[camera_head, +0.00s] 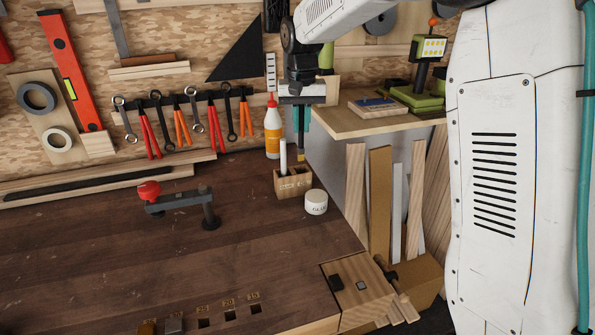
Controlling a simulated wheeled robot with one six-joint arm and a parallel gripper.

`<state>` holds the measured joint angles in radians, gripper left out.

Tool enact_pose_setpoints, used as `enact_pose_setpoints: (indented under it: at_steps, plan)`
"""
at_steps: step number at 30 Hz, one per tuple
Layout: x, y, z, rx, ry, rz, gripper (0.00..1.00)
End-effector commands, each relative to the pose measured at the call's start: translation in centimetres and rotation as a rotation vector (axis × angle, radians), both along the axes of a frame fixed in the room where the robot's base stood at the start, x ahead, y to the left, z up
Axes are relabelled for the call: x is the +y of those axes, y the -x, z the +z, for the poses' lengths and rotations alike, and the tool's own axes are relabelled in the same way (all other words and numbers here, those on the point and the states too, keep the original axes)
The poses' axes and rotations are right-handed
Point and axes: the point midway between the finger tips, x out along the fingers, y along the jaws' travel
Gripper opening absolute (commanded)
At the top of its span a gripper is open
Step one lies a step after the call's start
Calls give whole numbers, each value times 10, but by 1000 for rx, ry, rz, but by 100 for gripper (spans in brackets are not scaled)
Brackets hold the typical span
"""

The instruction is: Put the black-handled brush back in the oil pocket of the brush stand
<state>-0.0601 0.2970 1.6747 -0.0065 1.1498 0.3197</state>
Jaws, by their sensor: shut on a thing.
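My gripper (302,126) points down with its teal fingers shut on the black-handled brush (301,143). The brush hangs upright below the fingers, with a yellowish part at its lower end. The wooden brush stand (293,188) stands on the bench below it, with small labels on its front that are too small to read surely. A white-handled brush (283,155) stands upright in the left pocket. The held brush's lower end is at the right side of the stand's top; I cannot tell whether it is above the right pocket or just inside it.
A white jar (316,203) stands close to the right of the stand. A white bottle with a red cap (272,132) stands behind it on the left. A grey clamp with a red knob (180,201) lies to the left. A raised shelf (345,123) is at the right. The middle bench is clear.

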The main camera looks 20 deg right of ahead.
Motion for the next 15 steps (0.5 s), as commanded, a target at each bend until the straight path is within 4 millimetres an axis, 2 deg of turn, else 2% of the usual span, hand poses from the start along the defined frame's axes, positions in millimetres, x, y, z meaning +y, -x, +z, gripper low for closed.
enact_pose_setpoints:
  at_steps: [6, 15]
  plan:
    - [-2, 1, -42, 5, 1, -3, 0]
    - [-5, 1, -70, 4, 1, -6, 0]
